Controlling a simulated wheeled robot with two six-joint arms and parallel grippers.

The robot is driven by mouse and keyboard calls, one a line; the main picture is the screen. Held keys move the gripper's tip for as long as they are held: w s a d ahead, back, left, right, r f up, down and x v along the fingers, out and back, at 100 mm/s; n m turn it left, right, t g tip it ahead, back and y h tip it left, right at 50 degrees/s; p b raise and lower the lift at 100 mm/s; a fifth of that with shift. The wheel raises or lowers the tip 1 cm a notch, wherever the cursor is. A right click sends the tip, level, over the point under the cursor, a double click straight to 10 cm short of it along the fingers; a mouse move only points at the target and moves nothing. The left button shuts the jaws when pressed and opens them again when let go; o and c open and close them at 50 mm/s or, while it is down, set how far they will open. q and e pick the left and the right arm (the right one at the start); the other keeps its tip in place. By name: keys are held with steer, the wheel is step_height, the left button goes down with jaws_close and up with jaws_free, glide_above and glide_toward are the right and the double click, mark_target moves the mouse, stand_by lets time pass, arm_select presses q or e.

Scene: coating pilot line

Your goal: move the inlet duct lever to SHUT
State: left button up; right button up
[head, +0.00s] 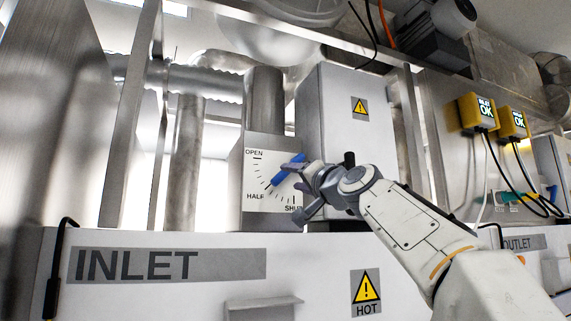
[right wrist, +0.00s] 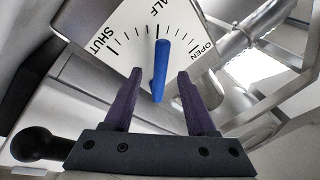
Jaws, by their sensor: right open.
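The inlet duct lever (head: 288,168) is a blue bar on a white dial plate (head: 268,172) marked OPEN, HALF and SHUT. It slants down-left and points at about the HALF mark. In the right wrist view the blue lever (right wrist: 160,70) stands between the two fingers, with its end near the HALF tick; SHUT is to the left and OPEN to the right. My right gripper (head: 298,186) is open at the lever, partly covering the dial's right side. In the wrist view its fingers (right wrist: 160,82) show gaps on both sides of the lever. My left gripper is not in view.
A grey cabinet (head: 345,120) with a warning sign stands right of the dial. Below is a white housing (head: 180,290) labelled INLET, with a HOT sign (head: 366,291) and a small ledge (head: 262,308). Yellow boxes (head: 478,112) reading OK hang at the right with loose cables.

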mark_target(284, 175)
steer(key=x, duration=0.1)
steer(key=p+x, duration=0.1)
steer(key=shift+w+a+r, duration=0.2)
steer(key=shift+w+r, duration=0.05)
steer(key=shift+r, duration=0.05)
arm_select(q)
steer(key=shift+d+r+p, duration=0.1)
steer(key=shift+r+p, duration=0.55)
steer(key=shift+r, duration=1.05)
arm_select(e)
steer(key=shift+w+a, duration=0.35)
steer(key=shift+w, duration=0.3)
jaws_close()
